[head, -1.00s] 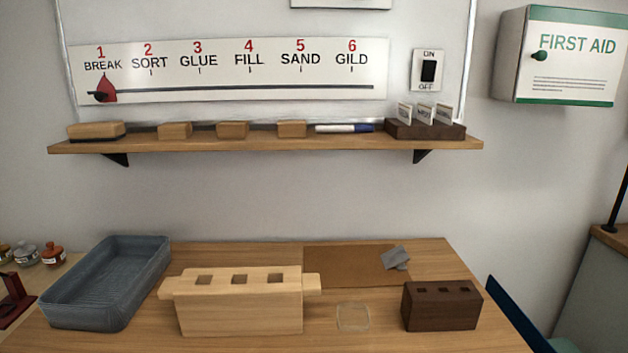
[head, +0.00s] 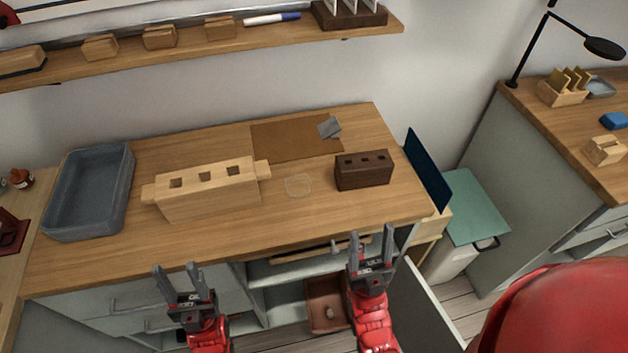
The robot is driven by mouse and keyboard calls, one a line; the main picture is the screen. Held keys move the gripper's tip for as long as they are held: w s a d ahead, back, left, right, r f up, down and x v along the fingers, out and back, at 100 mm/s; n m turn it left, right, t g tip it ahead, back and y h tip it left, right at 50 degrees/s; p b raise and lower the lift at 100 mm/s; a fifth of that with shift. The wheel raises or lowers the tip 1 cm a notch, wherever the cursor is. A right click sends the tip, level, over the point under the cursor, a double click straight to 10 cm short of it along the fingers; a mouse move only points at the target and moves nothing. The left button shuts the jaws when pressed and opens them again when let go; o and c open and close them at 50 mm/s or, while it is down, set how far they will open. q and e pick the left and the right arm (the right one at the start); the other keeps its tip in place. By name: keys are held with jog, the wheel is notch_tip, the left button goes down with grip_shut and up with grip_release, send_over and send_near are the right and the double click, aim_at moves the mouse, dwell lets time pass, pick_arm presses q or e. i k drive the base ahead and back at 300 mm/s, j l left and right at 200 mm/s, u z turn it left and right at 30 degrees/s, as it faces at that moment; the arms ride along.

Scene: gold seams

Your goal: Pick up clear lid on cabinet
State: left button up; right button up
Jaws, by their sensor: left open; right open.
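A clear, thin, roughly round piece, which looks like the clear lid (head: 298,186), lies flat on the wooden top of the cabinet (head: 330,215). It sits between a pale wooden block with square holes (head: 212,189) and a dark wooden block with holes (head: 363,170). My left gripper (head: 178,283) is open and empty, in front of and below the cabinet top's front edge. My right gripper (head: 371,250) is open and empty, near the front edge, to the right of and nearer than the clear lid. Neither touches the lid.
A grey-blue tray (head: 90,190) stands at the left of the top. Below, the cabinet is open, with a brown box (head: 326,305) inside. The top's front middle is clear.

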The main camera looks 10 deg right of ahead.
aim_at(300, 186)
jog(key=k+j, duration=0.2)
jog(key=k, duration=0.3)
jog(key=k+j, duration=0.2)
jog(key=k, duration=0.25)
jog(key=k+j, duration=0.2)
jog(key=k, duration=0.3)
